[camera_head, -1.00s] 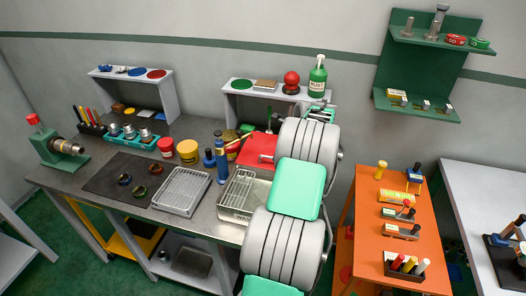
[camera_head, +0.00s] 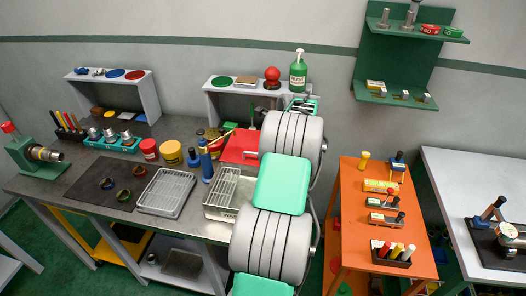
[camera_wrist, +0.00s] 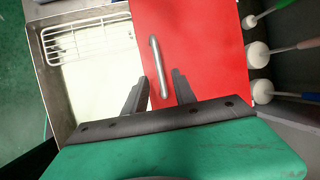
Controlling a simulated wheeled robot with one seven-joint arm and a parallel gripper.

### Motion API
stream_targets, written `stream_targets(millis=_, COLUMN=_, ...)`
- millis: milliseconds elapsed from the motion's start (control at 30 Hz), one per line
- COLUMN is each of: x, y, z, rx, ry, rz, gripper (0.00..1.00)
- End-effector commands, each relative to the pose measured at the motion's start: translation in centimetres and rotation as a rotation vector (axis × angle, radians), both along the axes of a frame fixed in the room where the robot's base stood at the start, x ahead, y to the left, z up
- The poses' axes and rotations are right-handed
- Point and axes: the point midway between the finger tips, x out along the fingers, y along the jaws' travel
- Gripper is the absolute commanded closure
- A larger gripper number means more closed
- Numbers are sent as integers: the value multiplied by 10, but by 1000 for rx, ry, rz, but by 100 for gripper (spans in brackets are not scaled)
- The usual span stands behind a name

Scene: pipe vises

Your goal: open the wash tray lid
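The wash tray (camera_head: 219,210) is a metal basin on the bench with a wire basket (camera_head: 226,185) in it. It also shows in the wrist view, with its pale inside (camera_wrist: 95,85) uncovered at the left. The red lid (camera_head: 240,147) is partly hidden by my arm in the head view. In the wrist view the red lid (camera_wrist: 205,50) lies flat to the right of the basket, with a metal bar handle (camera_wrist: 157,66). My gripper (camera_wrist: 160,75) is open, its two fingertips on either side of the handle's lower end. I cannot tell whether they touch it. The head view hides the fingers.
White-ended tools (camera_wrist: 258,52) lie close to the lid's right edge in the wrist view. An orange table (camera_head: 350,225) is at the right.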

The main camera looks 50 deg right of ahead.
Motion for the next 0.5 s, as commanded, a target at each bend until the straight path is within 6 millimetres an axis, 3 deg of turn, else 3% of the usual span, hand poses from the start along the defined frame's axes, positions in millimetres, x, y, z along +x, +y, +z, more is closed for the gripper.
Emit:
stream_targets(millis=300, x=-25, y=0, z=54, rx=-4, ry=0, rz=-1, gripper=67)
stream_targets(millis=500, x=-29, y=0, z=61, rx=0, ry=1, rz=0, gripper=67)
